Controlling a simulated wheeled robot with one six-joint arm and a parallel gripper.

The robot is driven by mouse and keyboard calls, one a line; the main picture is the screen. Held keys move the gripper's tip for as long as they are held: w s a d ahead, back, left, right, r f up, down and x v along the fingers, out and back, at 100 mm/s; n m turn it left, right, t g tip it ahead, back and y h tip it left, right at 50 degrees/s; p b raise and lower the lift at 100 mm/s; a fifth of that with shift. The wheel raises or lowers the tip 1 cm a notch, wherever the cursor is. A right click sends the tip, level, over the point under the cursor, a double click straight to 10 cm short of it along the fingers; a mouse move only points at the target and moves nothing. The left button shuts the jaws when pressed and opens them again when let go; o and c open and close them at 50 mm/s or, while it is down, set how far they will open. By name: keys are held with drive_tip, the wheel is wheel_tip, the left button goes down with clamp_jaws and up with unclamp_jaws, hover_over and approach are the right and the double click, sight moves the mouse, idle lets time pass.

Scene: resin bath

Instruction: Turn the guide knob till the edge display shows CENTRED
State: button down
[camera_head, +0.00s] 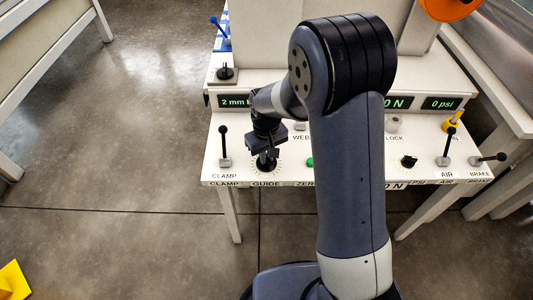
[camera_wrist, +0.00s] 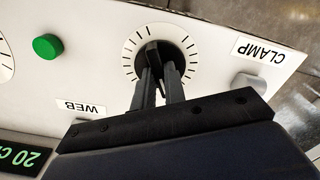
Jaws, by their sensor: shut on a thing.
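The guide knob (camera_head: 266,164) is a black knob above the GUIDE label, on the sloped white console front. In the wrist view the guide knob (camera_wrist: 153,48) has a raised bar inside a ring of dial marks. My gripper (camera_head: 265,152) points down onto it. In the wrist view my gripper (camera_wrist: 160,76) has its two fingers shut on the knob's bar. The edge display (camera_head: 233,101) reads "2 mm" in green, and my arm hides the rest of its text.
A black-handled clamp lever (camera_head: 224,146) stands left of the knob. Further right are a black selector (camera_head: 409,161), the air lever (camera_head: 446,147) and the brake lever (camera_head: 488,158).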

drive_tip(key=n, duration=0.5)
drive_tip(key=shift+n, duration=0.4)
idle(0.4)
drive_tip(key=c, duration=1.5)
unclamp_jaws()
drive_tip(key=shift+o, duration=0.2)
wheel_tip(320, 180, up, 11)
drive_tip(key=p, duration=0.2)
drive_tip(key=shift+f, duration=0.15)
wheel_tip(320, 180, down, 11)
drive_tip(key=shift+r+b, duration=0.1)
drive_tip(key=shift+b, duration=0.7)
